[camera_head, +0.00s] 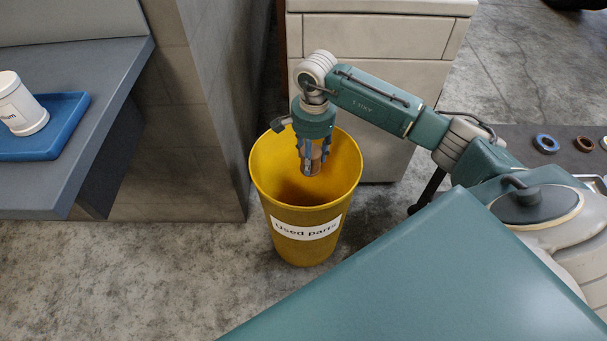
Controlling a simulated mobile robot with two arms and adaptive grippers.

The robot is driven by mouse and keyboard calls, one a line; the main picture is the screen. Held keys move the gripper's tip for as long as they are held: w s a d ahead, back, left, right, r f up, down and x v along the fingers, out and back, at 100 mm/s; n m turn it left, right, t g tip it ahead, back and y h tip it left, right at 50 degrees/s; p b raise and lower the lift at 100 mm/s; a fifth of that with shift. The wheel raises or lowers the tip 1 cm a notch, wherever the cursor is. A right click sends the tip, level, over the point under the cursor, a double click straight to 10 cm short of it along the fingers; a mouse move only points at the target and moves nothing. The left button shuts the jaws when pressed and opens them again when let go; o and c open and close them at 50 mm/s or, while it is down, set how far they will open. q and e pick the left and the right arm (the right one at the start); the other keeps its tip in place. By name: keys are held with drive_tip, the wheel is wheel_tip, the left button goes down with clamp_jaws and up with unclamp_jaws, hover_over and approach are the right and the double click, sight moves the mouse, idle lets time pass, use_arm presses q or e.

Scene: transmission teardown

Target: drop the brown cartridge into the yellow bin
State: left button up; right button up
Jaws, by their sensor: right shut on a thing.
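The yellow bin (308,221) stands upright on the floor in the middle of the head view, with a white label reading "Used parts". My right gripper (311,170) points down inside the bin's mouth. It is shut on the brown cartridge (317,156), which shows partly between the fingers, below the level of the bin's rear rim. The rest of the cartridge is hidden by the fingers. The bin's bottom lies in shadow. My left gripper is not in view.
A grey bench (98,128) at the left holds a blue tray (70,125) with a white container (22,108). A pale drawer cabinet (375,38) stands behind the bin. At the right, a dark surface (565,140) bears several tape rolls. Concrete floor is clear in front of the bin.

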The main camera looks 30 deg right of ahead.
drive_tip(key=o, duration=1.3)
drive_tip(key=shift+c, duration=0.2)
wheel_tip(320, 180, up, 12)
drive_tip(key=shift+s, duration=0.15)
